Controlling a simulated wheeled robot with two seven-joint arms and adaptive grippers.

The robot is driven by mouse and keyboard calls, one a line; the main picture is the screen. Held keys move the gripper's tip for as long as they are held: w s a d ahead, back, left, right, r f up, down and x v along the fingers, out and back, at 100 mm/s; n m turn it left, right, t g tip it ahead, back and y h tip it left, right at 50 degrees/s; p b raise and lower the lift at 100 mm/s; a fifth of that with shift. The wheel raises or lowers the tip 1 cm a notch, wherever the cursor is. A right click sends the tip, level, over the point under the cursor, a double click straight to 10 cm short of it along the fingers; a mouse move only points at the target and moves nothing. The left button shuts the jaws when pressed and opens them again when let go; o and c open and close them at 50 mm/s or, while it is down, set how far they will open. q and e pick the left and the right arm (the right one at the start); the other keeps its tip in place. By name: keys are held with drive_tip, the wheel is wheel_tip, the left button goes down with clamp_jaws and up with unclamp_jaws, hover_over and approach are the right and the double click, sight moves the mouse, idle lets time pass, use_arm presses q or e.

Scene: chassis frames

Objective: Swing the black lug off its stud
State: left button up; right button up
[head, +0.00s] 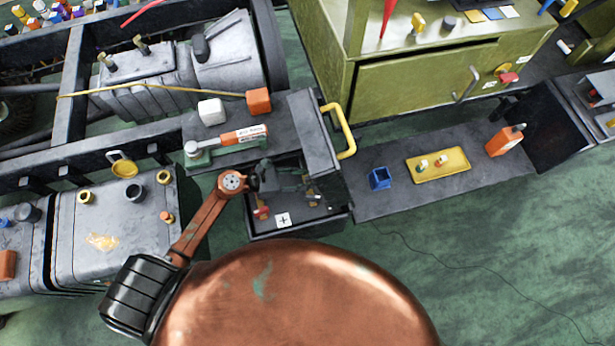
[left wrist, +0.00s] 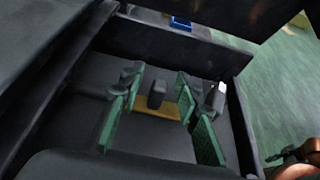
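My left gripper (head: 300,190) reaches down into an open dark box (head: 310,224) in the head view. In the left wrist view its green-padded fingers (left wrist: 158,108) stand apart. Between them, farther down, are a small dark upright block (left wrist: 156,93) and a yellow-brown piece (left wrist: 155,110). The dark block may be the black lug or part of its stud; I cannot tell which. No contact with the fingers is clear. A red part (head: 261,212) and a white plus label (head: 284,219) show in the box's left part. My right gripper is not in view.
The box's raised dark lid (head: 313,135) with a yellow handle (head: 346,132) stands close behind the gripper. A shelf to the right holds a blue cup (head: 380,179), a yellow tray (head: 438,167) and an orange bottle (head: 504,141). A grey tank (head: 115,235) stands left.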

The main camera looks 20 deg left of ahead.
use_arm(q)
clamp_jaws()
idle(0.3)
idle(0.5)
